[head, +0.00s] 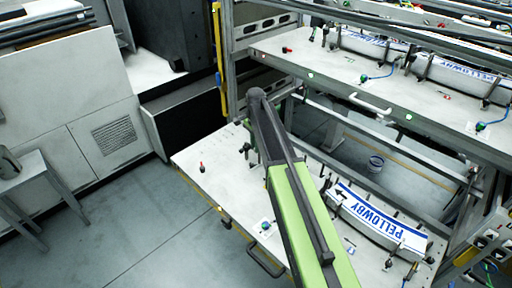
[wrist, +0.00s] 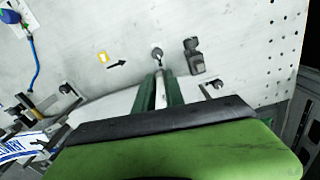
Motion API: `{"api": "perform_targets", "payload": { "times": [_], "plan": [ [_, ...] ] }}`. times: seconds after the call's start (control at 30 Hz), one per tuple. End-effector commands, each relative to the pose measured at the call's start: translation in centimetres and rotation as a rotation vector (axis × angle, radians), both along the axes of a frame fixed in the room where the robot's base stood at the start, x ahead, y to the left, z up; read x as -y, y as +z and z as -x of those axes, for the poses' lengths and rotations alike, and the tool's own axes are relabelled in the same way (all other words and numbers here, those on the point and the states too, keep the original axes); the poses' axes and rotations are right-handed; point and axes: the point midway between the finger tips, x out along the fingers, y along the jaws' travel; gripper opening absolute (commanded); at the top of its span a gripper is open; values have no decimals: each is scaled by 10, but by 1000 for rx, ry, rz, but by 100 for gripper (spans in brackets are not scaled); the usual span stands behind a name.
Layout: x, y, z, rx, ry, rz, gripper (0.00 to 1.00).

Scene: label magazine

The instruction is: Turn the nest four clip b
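In the wrist view my gripper (wrist: 162,88) shows two dark green fingers standing apart, with a narrow light strip between them. Just beyond the fingertips is a round grey knob (wrist: 157,53) on the pale plate. A dark grey clip-like block (wrist: 193,56) sits to its right. I cannot read which one is clip b of nest four. In the head view my gripper is mostly hidden behind my arm, over the far left part of the lower shelf (head: 205,158).
A curved PELLOWBY label stack (head: 378,220) lies in holders right of my arm; its end shows in the wrist view (wrist: 22,145). A blue-cabled fitting (wrist: 30,35) is at upper left. An upper shelf (head: 330,72) overhangs behind. Open floor (head: 140,225) lies left.

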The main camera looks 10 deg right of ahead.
Motion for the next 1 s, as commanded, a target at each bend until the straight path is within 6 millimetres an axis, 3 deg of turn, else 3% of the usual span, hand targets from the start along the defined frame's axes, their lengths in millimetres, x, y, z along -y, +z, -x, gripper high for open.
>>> {"api": "perform_targets", "payload": {
  "times": [0.1,0.57,1.0],
  "plan": [
    [0,0,0,0,0,0,0],
    [2,0,1,0,19,0,0],
    [6,0,6,0,305,1,0]
  ]
}}
